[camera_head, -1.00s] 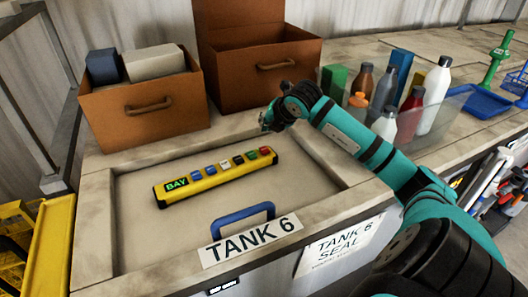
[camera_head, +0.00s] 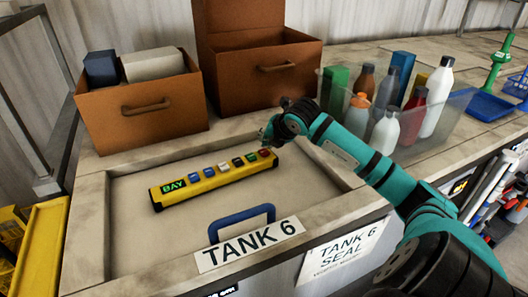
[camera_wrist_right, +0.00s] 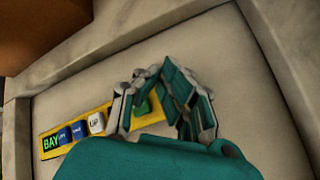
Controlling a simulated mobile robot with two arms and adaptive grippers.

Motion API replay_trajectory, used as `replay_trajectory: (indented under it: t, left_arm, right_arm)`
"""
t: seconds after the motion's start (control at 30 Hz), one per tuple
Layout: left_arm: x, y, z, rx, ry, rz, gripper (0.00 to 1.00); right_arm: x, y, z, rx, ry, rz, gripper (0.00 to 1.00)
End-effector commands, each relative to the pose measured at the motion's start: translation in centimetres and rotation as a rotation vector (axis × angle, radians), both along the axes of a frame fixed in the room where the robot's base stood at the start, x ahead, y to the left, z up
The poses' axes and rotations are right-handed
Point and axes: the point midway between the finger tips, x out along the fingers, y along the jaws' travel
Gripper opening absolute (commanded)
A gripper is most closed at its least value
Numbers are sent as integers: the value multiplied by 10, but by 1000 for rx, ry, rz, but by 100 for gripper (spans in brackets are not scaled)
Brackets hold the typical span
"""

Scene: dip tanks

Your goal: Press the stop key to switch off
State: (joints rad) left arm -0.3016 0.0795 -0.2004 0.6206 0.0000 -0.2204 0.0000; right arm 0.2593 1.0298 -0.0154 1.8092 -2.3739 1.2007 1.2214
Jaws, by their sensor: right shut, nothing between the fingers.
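A yellow key bar (camera_head: 232,177) lies on the Tank 6 lid, with a green-lit BAY display (camera_head: 173,186) at its left end. Its row of keys runs from blue and white to black, green and, at the right end, a red key (camera_head: 265,152). My right gripper (camera_head: 267,141) is shut and empty, just above and beside the red key; contact cannot be told. In the right wrist view the bar (camera_wrist_right: 75,136) passes under my gripper (camera_wrist_right: 158,78). A green key (camera_wrist_right: 143,108) shows there between the fingers, and the red key is hidden.
A blue lid handle (camera_head: 241,220) stands in front of the bar, near the TANK 6 label (camera_head: 250,243). Two brown boxes (camera_head: 150,129) (camera_head: 262,84) stand behind. A clear bin (camera_head: 425,140) of bottles is right of my arm.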

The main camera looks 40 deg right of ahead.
Motion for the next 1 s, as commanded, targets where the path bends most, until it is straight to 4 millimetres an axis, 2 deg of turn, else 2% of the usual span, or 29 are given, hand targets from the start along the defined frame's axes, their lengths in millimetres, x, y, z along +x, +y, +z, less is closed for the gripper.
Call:
replay_trajectory:
  t: [0.77, 1.0]
  left_arm:
    - [2, 0, 0, -1, -3, 0, 40]
    - [2, 0, -9, -1, -3, 0, 40]
  right_arm:
    - [0, 0, 0, 0, 0, 0, 0]
    - [0, 0, -7, 0, 0, 0, 0]
